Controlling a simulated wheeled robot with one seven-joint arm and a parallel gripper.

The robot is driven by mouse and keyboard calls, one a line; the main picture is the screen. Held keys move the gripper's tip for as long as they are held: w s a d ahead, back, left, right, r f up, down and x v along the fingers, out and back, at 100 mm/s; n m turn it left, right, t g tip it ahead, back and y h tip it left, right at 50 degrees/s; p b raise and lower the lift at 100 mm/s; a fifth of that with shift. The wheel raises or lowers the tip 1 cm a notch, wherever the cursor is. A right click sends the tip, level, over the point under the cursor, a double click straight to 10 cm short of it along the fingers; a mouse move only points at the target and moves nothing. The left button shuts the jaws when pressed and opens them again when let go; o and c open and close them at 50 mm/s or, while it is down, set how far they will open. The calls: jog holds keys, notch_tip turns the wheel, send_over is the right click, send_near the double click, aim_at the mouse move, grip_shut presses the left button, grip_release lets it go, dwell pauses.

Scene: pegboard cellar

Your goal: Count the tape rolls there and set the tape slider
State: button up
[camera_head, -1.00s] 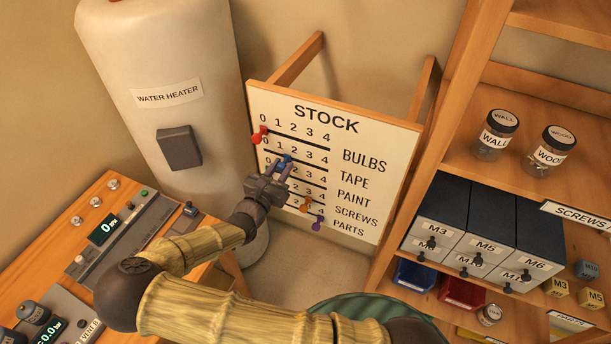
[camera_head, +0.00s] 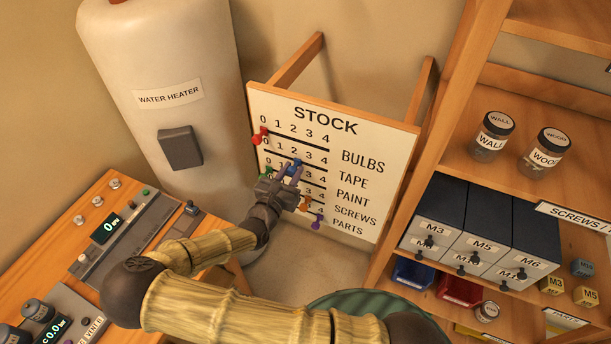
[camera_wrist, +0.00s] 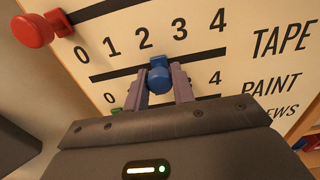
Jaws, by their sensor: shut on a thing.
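The white STOCK board (camera_head: 350,135) has number rows with slots for bulbs, tape, paint, screws and parts. The blue tape slider (camera_head: 296,165) is in the TAPE row. It also shows in the wrist view (camera_wrist: 158,76), about under the 2. My gripper (camera_head: 288,171) is shut on the blue slider, one finger on each side of its knob. The red bulbs slider (camera_head: 260,135) sits at the 0 end, and the green paint slider (camera_head: 266,173) is near its 0. My gripper hides part of the lower rows. I see no tape rolls in these views.
Orange (camera_head: 305,203) and purple (camera_head: 317,222) sliders stick out below my gripper. A water heater (camera_head: 165,130) stands left of the board. A wooden shelf at right holds jars (camera_head: 492,138) and dark drawers (camera_head: 478,225). A control bench (camera_head: 120,215) is at lower left.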

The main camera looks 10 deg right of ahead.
jog(key=shift+s+d+p, duration=0.35)
jog(key=shift+d+p, duration=0.05)
jog(key=shift+d, duration=0.25)
jog(key=shift+s+d+p, duration=0.35)
jog(key=shift+d+p, duration=0.05)
jog(key=shift+d, duration=0.2)
jog(key=o, duration=1.6)
jog(key=shift+o, duration=0.2)
jog(key=shift+s+a+p, duration=0.1)
jog(key=shift+s+p, duration=0.1)
jog(key=shift+p, duration=0.15)
jog(key=shift+s, duration=0.1)
jog(key=v, duration=0.9)
jog(key=shift+p, duration=0.45)
